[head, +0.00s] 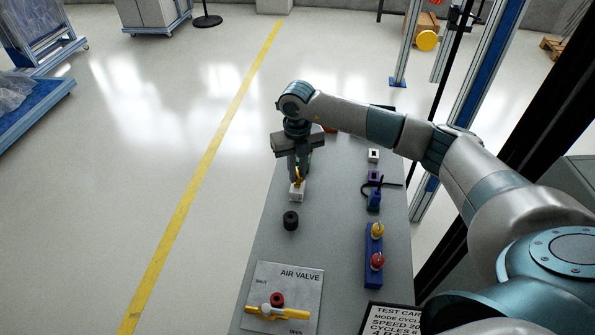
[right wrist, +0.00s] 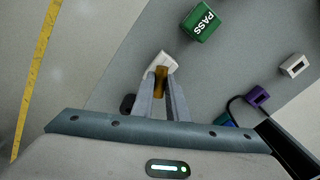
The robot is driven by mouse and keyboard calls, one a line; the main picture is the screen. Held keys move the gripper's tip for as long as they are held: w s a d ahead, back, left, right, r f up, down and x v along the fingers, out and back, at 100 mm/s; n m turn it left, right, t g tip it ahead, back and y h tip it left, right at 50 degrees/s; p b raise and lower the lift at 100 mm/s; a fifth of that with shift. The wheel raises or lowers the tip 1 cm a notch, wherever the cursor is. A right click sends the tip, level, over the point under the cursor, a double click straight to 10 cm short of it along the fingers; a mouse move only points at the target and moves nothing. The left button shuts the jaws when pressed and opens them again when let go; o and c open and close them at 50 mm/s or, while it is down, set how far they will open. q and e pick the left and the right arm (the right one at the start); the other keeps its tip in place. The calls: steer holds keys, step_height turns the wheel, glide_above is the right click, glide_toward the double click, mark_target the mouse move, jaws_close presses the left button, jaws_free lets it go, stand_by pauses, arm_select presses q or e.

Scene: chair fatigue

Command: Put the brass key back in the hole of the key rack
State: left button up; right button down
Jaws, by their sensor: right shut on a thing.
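My right gripper (head: 299,172) points down over the left side of the grey bench. It is shut on the brass key (right wrist: 160,80), which shows as a small golden piece between the fingers. A small white block (head: 296,194) stands right under the fingertips, and it also shows in the right wrist view (right wrist: 165,61); it may be the key rack. The key's lower end meets or overlaps the block in both views. Its hole is hidden, and I cannot tell whether the key is in it. My left gripper is not in view.
A black cylinder (head: 291,220) stands close in front of the white block. Along the bench's right side are a slotted white block (head: 373,155), a purple block (head: 374,177) and a blue box (head: 373,270) with knobs. A green PASS block (right wrist: 201,24) lies beyond the gripper.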

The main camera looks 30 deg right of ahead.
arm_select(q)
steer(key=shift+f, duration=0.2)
arm_select(e)
steer(key=shift+f, duration=0.2)
steer(key=c, duration=1.7)
jaws_free()
steer(key=shift+o, duration=0.2)
steer(key=shift+r, duration=0.15)
steer(key=shift+r+b, duration=0.3)
steer(key=shift+r, duration=0.2)
step_height(320, 180, up, 9)
steer(key=b, duration=0.2)
steer(key=shift+f+b, duration=0.15)
steer(key=shift+b, duration=0.2)
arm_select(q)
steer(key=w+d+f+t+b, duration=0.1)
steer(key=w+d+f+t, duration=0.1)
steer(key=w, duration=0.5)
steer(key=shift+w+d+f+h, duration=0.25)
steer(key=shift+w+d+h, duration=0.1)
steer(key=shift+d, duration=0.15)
arm_select(e)
step_height(320, 180, up, 8)
steer(key=shift+f, duration=0.25)
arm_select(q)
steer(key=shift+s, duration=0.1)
